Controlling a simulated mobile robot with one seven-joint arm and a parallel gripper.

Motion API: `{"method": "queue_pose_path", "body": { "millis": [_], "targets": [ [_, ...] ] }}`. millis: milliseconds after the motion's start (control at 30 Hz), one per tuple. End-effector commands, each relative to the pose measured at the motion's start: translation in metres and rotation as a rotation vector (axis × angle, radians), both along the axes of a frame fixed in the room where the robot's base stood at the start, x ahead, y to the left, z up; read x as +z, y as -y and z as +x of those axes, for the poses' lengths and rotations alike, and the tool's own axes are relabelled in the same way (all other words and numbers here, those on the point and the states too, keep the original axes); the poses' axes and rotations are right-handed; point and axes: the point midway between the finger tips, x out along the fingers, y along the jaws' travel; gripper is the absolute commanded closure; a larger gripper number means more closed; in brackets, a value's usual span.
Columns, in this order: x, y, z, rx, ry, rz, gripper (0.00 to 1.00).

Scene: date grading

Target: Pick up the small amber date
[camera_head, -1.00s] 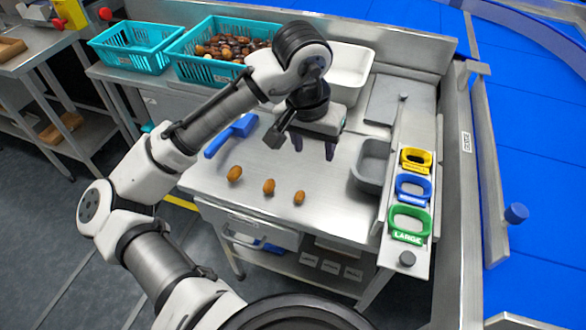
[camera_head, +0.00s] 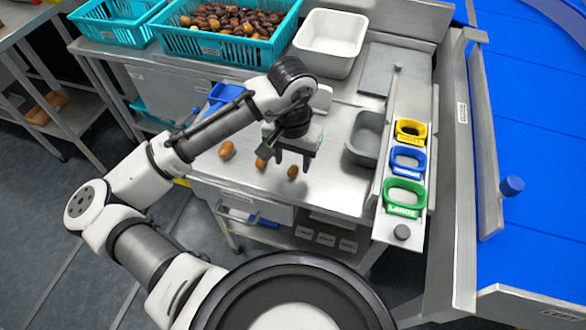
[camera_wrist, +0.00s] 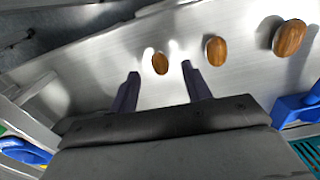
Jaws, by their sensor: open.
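Three amber-brown dates lie apart in a slanting row on the steel table (camera_head: 335,190). The smallest date is the right one (camera_head: 292,173) in the head view. In the wrist view this small date (camera_wrist: 160,63) lies just beyond the fingertips, between their lines. The left, largest-looking date (camera_head: 226,150) also shows in the wrist view (camera_wrist: 289,38). My gripper (camera_head: 293,168) is open and empty, pointing down close to the small date.
A grey bin (camera_head: 363,153) stands right of the gripper. Beside it are yellow (camera_head: 411,121), blue (camera_head: 392,160) and green (camera_head: 388,197) sizing rings. A blue scoop (camera_head: 226,93) lies behind my arm. A teal crate of dates (camera_head: 173,44) and white tub (camera_head: 326,63) stand behind.

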Motion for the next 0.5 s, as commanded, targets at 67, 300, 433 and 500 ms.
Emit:
{"method": "queue_pose_path", "body": {
  "millis": [67,300,433,500],
  "targets": [
    [-0.011,0.001,0.001,0.001,-0.003,0.001,0.52],
    [-0.033,0.001,0.001,0.001,0.001,0.0,0.52],
    [-0.033,0.001,0.001,0.001,0.001,0.0,0.52],
    [-0.033,0.001,0.001,0.001,0.001,0.0,0.53]
  ]
}}
